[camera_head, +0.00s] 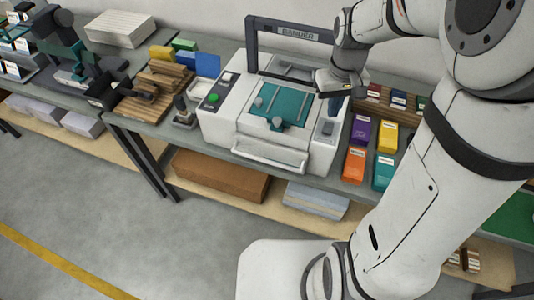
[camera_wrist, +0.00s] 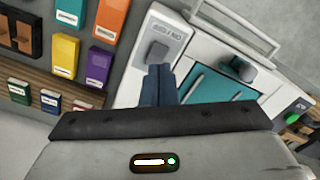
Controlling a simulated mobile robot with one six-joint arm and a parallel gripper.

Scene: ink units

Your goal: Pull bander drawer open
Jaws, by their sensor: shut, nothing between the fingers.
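The bander (camera_head: 215,125) is a white machine with a teal bed and a dark labelled arch, on the grey bench. Its drawer (camera_head: 262,152) is at the front with a wide white handle bar; it looks shut or nearly so, and I cannot tell exactly. The handle bar (camera_wrist: 236,22) shows at the top of the wrist view. My gripper (camera_head: 330,92) hangs above the bander's right side, apart from the drawer. In the wrist view its dark blue fingers (camera_wrist: 158,84) are together and empty, in front of the switch panel (camera_wrist: 160,42).
Coloured boxes (camera_head: 360,132) stand right of the bander. Wooden strips (camera_head: 150,92) and a small tool (camera_head: 183,110) lie left of it. A brown box (camera_head: 218,175) and a grey stack (camera_head: 316,200) sit on the lower shelf. The floor (camera_head: 150,240) in front is clear.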

